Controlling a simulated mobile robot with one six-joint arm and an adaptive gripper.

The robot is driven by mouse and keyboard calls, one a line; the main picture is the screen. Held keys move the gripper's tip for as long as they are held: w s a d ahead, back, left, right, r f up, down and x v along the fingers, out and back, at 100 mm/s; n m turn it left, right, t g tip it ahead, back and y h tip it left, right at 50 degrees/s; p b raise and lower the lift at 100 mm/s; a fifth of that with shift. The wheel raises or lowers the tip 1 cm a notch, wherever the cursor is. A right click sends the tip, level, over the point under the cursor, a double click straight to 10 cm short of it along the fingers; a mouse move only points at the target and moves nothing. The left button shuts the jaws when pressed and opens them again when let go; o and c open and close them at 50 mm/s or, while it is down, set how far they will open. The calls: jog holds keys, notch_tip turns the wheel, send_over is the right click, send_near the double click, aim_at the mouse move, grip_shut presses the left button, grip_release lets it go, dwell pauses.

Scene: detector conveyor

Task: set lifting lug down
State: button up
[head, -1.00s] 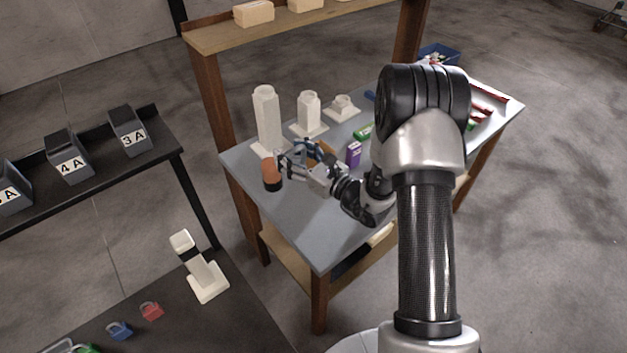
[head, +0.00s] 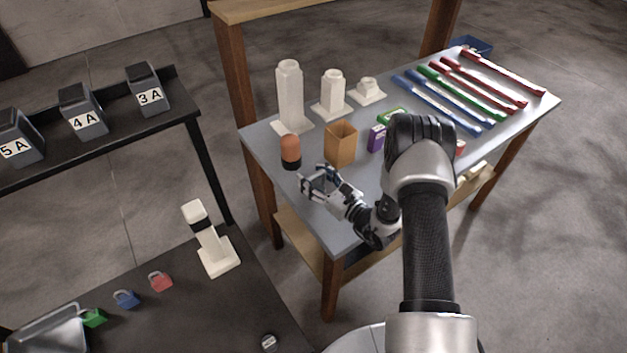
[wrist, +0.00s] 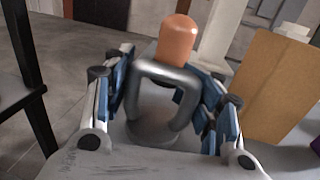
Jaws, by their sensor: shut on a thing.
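The lifting lug (wrist: 166,74) is a grey metal loop on a round base, seen in the wrist view. My gripper (wrist: 160,98) is shut on it, with one blue-padded finger at each side of the loop. In the head view my gripper (head: 314,184) is low over the left front part of the grey workbench (head: 345,220). The lug is too small and too covered by the fingers to make out clearly there. I cannot tell whether its base touches the bench top.
An orange-and-black cylinder (head: 290,150) stands just behind my gripper, with an open brown box (head: 340,146) to its right. White hexagonal posts (head: 289,92) stand at the back. A purple box (head: 376,138) and coloured bars (head: 462,97) lie farther right.

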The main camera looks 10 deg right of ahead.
jog(key=shift+f, duration=0.2)
jog(key=shift+f, duration=0.1)
jog(key=shift+f, duration=0.15)
jog(key=o, duration=1.6)
